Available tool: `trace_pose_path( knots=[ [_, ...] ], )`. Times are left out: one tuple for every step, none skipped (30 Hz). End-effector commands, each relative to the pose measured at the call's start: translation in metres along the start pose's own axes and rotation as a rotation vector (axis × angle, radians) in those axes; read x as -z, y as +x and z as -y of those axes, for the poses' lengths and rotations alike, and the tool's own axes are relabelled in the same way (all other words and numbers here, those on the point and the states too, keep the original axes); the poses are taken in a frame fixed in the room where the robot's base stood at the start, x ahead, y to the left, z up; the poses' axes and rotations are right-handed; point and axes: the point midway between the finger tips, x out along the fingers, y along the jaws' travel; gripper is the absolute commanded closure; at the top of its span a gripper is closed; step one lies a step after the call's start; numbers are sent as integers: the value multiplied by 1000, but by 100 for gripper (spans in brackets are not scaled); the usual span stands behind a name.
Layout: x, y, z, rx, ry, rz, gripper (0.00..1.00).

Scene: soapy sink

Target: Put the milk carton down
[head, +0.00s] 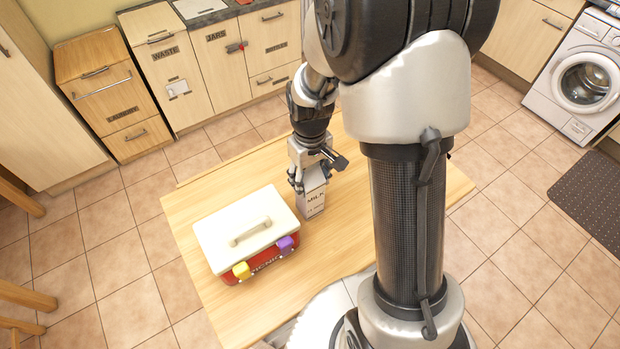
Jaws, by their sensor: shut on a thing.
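The fingers hide the carton's upper part. I cannot tell whether the carton's base touches the tabletop or is slightly above it.
A red picnic box (268,256) with a white lid (222,225) and handle stands left of the carton, with yellow and purple latches. The wooden table (200,196) has free room behind the box and at right. Cabinets (205,65) line the back wall.

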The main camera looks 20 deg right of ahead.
Motion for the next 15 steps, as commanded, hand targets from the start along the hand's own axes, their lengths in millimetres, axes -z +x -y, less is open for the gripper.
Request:
trace_pose_path(
  knots=[
    [1, -1, 0, -1, 0, -4, 100],
    [2, -1, 0, -2, 0, -5, 100],
    [2, -2, 0, -2, 0, -5, 100],
    [2, -2, 0, -2, 0, -5, 100],
    [2, -2, 0, -2, 0, -5, 100],
    [2, -2, 0, -1, 0, -5, 100],
    [2, -1, 0, -1, 0, -5, 100],
    [2, -1, 0, -1, 0, -5, 100],
    [2, 1, 0, -1, 0, -5, 100],
    [2, 2, 0, -1, 0, -5, 100],
    [1, 3, 0, -1, 0, -2, 50],
    [1, 2, 0, -1, 0, -3, 47],
    [1, 2, 0, -1, 0, -3, 45],
    [1, 2, 0, -1, 0, -2, 43],
    [1, 2, 0, -1, 0, -3, 40]
  ],
)
